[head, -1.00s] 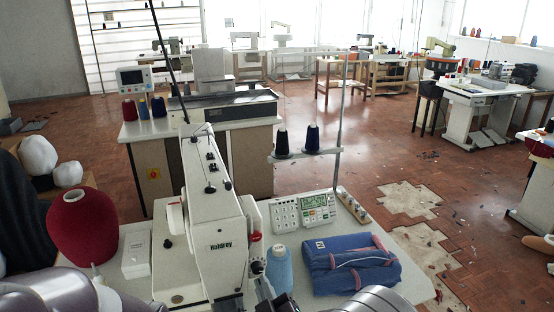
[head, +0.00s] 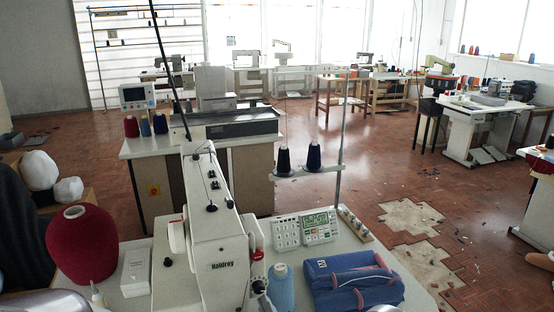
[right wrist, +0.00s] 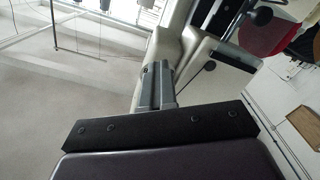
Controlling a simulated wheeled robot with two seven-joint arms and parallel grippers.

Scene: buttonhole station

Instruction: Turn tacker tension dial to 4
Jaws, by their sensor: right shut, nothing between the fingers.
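The white tacker (head: 212,245), marked Haldrey, stands on the table in the middle of the head view. A small dark round knob (head: 259,287), likely its tension dial, sits low on the right side of its head; its number cannot be read. My right gripper (head: 266,303) shows as dark fingertips at the bottom edge, close below the knob; touch cannot be told. In the right wrist view its grey fingers (right wrist: 155,84) are shut, empty, and point at the pale machine body (right wrist: 185,52). My left gripper is not in view.
A blue thread cone (head: 281,288) stands close right of the knob, beside folded blue cloth (head: 352,283). A control panel (head: 304,228) is behind them. A big red cone (head: 82,245), a white box (head: 136,272) and a small bottle (head: 98,296) are at the left.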

